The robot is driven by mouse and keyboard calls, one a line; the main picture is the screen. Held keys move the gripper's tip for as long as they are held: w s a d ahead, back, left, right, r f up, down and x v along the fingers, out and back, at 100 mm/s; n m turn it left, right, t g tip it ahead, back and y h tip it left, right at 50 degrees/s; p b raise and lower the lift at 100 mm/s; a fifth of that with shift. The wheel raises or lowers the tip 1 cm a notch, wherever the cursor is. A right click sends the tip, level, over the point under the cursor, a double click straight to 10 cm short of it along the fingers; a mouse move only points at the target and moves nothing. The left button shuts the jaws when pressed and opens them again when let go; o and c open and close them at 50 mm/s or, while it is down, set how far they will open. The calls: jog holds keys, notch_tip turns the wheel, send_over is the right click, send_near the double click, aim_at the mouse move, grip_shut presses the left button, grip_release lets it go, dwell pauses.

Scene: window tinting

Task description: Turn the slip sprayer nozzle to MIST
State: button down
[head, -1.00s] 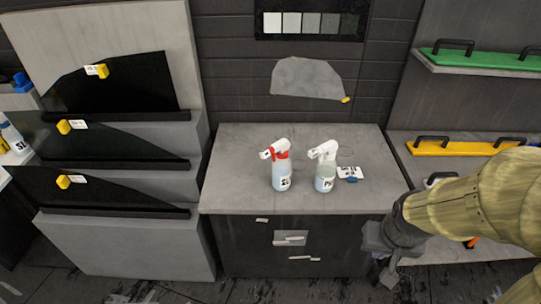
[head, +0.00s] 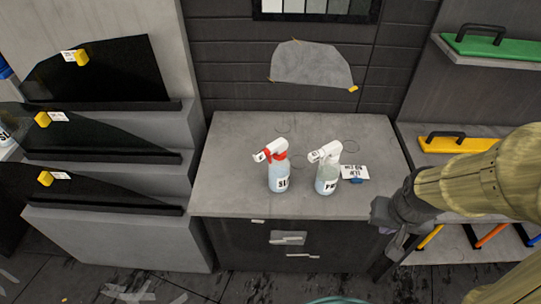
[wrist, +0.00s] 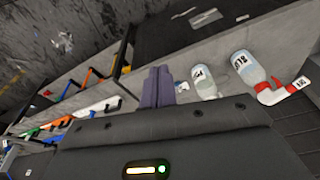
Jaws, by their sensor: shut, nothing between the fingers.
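The slip sprayer (head: 279,178) is a clear bottle of pale liquid with a red collar and a red and white nozzle head (head: 270,151). It stands upright on the grey counter, its nozzle pointing left. The nozzle setting is too small to read. In the wrist view the slip sprayer (wrist: 245,68) shows at the right, its red and white head near the edge. My gripper (head: 382,264) is off the counter's right front corner, well apart from the sprayer. Its fingers (wrist: 158,82) are shut together and empty in the wrist view.
A second sprayer (head: 326,177) with a white head stands close to the right of the slip sprayer. The counter's left side (head: 228,180) is clear. Shelves with coloured tools (head: 465,145) stand at the right, tinted glass panels (head: 90,75) at the left.

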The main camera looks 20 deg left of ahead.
aim_at(262, 159)
jog(key=w+a+f+n+t+y+b, duration=0.15)
jog(key=w+a+n+t+b, duration=0.5)
jog(key=w+n, duration=0.65)
jog(key=a+n+g+y+b, duration=0.1)
jog(key=a+n+y, duration=0.7)
jog(key=a+n, duration=0.8)
jog(key=shift+s+r+n+g+y, duration=0.2)
jog(key=shift+s+n+g+y, duration=0.15)
jog(key=shift+g, duration=0.5)
jog(key=shift+w+a+f, duration=0.1)
jog(key=p+x, duration=0.2)
jog(key=x, duration=1.1)
jog(key=shift+w+a+f+p, duration=0.2)
jog(key=shift+f+p, duration=0.1)
